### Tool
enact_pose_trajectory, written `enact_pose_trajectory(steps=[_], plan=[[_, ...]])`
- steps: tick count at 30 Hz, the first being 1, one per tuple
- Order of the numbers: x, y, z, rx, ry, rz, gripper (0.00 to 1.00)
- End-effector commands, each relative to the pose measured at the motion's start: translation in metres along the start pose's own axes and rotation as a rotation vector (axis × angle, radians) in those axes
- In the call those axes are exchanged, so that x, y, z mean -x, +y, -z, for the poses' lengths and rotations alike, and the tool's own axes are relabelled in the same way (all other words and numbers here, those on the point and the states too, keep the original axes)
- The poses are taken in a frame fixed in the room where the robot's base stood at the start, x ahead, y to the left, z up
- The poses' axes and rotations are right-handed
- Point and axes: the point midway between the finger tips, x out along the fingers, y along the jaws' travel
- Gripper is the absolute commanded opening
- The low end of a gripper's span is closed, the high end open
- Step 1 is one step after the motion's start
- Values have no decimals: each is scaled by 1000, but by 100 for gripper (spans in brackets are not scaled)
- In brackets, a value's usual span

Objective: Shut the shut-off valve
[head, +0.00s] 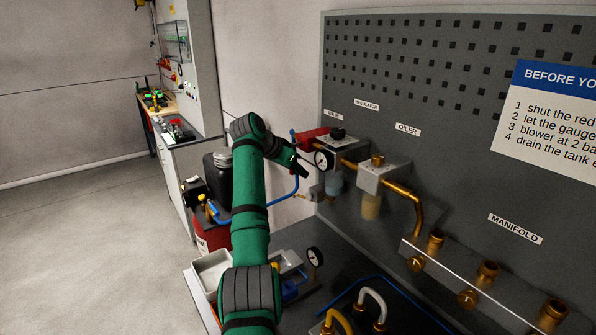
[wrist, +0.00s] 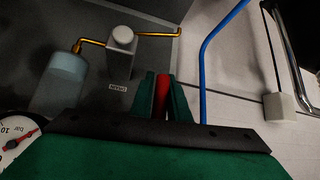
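The shut-off valve's red handle (head: 312,138) is at the left end of the pipe run on the grey board, below the AIR IN label. My gripper (head: 304,170) is close by, in front of and a little below the handle in the head view. In the wrist view a red piece (wrist: 162,98) that looks like this handle shows between the two green fingers of my gripper (wrist: 164,78). The fingers stand apart. I see no clear grip on the handle, and contact cannot be made out. The valve body is partly hidden.
A regulator with a gauge (head: 323,160) and an oiler (head: 382,174) sit right of the handle. A blue hose (head: 297,183) hangs below; it also shows in the wrist view (wrist: 204,70). A manifold (head: 468,285) is lower right. Open floor lies left.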

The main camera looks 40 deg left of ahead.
Motion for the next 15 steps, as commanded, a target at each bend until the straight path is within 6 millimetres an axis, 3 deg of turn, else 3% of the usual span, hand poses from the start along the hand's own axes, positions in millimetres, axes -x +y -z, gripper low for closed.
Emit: enact_pose_trajectory(steps=[2, 11, 15], plan=[[-1, 0, -2, 2, -2, -2, 31], [0, 0, 0, -1, 1, 1, 31], [11, -1, 1, -1, 4, 3, 31]])
